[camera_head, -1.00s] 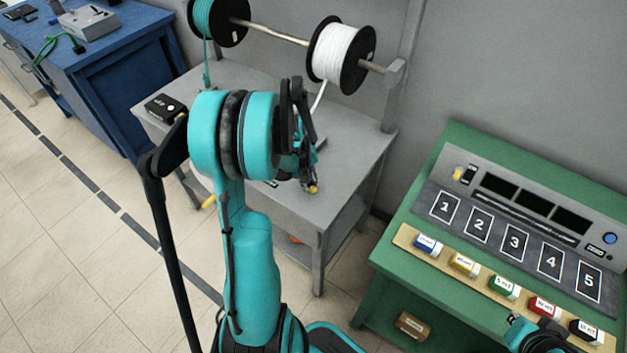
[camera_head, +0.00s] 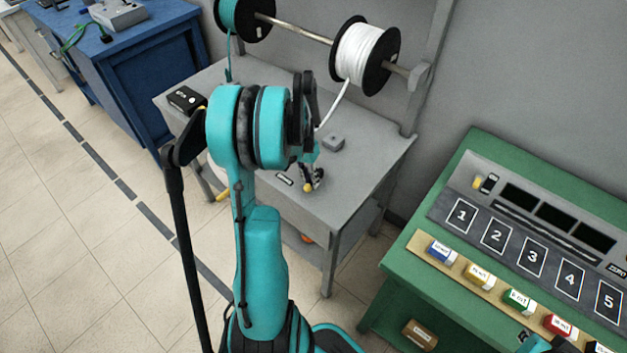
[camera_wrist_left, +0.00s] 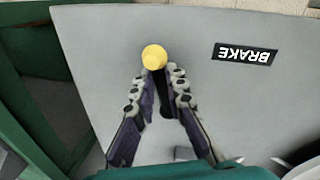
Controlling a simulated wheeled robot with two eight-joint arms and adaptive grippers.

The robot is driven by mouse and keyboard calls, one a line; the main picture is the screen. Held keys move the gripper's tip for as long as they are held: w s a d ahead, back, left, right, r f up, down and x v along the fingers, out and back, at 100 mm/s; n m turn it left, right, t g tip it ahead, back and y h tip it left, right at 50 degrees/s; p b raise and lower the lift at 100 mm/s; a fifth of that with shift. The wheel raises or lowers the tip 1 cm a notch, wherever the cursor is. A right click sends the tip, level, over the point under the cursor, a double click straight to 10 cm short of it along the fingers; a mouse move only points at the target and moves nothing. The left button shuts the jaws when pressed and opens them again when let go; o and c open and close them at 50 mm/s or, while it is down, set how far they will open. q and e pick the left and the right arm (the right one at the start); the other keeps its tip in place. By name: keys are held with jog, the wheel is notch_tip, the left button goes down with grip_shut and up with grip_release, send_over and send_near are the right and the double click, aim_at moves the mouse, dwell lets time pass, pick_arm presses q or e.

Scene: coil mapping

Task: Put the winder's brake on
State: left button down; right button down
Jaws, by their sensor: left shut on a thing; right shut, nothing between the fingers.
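The brake lever has a yellow knob (camera_wrist_left: 154,57) and a dark stem. In the head view the knob (camera_head: 307,187) shows at my left gripper's tips, over the grey winder table (camera_head: 375,165). My left gripper (camera_wrist_left: 163,85) is shut on the lever, its fingers on both sides of the stem just below the knob. A black BRAKE label (camera_wrist_left: 245,53) lies right of the knob in the wrist view; in the head view a small dark label (camera_head: 285,179) lies left of the knob. My right gripper's fingers are not visible.
A teal spool (camera_head: 243,15) and a white spool (camera_head: 362,55) hang on a rod above the table. A white strand runs down behind my left gripper. A small grey block (camera_head: 333,142) sits nearby. A green bench (camera_head: 412,250) with numbered squares and small boxes stands right.

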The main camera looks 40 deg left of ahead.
pick_arm(q)
jog(key=shift+a+m, duration=0.15)
jog(key=shift+m, duration=0.15)
jog(key=c, duration=1.5)
grip_release()
jog(key=shift+c, duration=0.2)
notch_tip(320, 180, up, 12)
jog(key=a, duration=0.2)
jog(key=shift+s+a, duration=0.15)
jog(key=shift+s, duration=0.2)
jog(key=shift+f, duration=0.1)
